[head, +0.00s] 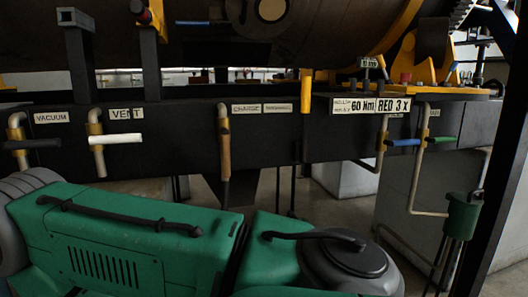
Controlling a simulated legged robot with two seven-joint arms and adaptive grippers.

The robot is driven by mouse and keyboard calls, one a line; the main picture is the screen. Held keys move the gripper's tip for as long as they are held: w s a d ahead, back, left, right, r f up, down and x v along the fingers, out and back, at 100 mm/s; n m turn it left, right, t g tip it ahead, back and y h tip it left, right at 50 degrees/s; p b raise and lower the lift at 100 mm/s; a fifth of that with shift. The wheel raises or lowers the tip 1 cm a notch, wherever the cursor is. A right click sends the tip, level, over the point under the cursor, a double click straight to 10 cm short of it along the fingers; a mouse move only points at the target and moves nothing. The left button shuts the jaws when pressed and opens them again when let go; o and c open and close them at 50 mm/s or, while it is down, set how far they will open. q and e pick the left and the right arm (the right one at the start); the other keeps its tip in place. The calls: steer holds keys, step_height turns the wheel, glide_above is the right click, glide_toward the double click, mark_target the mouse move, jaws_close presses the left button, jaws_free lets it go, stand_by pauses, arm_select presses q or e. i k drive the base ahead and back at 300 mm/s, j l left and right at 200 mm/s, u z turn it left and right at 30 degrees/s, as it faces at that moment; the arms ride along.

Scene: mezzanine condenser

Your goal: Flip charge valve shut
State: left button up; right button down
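The charge valve (224,125) is on the front of the dark beam, just left of the "CHARGE" label (246,108). Its long brown handle (225,158) hangs straight down, in line with its short brass-coloured pipe. Nothing touches or covers the handle. Neither of my grippers is in the head view.
Left along the beam are the vacuum valve's black lever (32,143) and the vent valve's white lever (116,139), both sideways. Blue (403,143) and green (441,139) levers lie right. A green housing with black handles fills the bottom; I cannot tell whether it is mine.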

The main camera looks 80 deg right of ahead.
mark_target(226, 134)
steer(key=z, duration=2.05)
